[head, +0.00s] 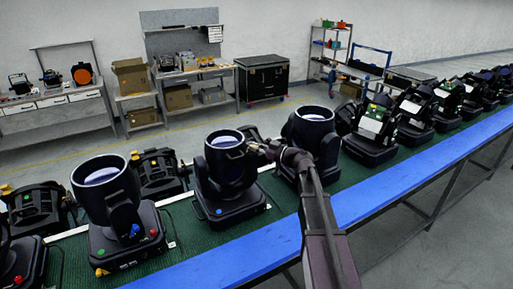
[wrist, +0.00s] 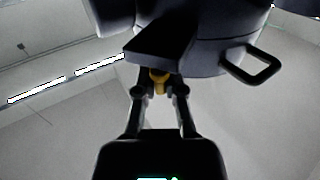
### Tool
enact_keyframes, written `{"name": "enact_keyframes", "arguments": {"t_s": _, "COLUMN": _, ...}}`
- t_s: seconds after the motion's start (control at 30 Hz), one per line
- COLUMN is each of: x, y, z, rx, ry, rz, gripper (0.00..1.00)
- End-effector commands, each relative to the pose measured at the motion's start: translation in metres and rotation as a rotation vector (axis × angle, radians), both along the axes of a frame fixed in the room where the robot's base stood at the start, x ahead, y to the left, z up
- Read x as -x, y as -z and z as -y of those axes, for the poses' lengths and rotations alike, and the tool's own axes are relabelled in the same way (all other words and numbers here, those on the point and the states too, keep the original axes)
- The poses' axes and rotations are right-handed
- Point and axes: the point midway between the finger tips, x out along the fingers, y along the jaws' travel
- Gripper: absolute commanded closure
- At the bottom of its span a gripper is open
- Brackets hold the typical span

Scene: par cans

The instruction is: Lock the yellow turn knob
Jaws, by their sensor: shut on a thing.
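The yellow turn knob (wrist: 159,82) shows in the wrist view under the dark housing of a stage light. My gripper (wrist: 159,93) has its two fingertips on either side of the knob and is shut on it. The fingers hide the sides of the knob. In the head view, my gripper (head: 262,150) is at the right side of the middle black light (head: 228,165), which stands upright on its base. The knob cannot be made out in the head view.
A black loop handle (wrist: 254,65) juts from the housing to the right of my gripper. More lights stand close by on the green belt, one at the left (head: 107,200) and one behind my arm (head: 310,135). A blue rail (head: 370,200) runs along the belt's near edge.

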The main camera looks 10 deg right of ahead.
Motion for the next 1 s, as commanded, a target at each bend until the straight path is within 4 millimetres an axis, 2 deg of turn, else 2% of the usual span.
{"name": "enact_keyframes", "arguments": {"t_s": 0.7, "x": -0.0047, "y": -0.0003, "z": 0.001, "rx": -0.001, "ry": -0.365, "rz": 0.001, "gripper": 1.0}}
{"name": "enact_keyframes", "arguments": {"t_s": 1.0, "x": -0.0017, "y": -0.0003, "z": 0.0006, "rx": -0.001, "ry": -0.425, "rz": 0.0, "gripper": 1.0}}
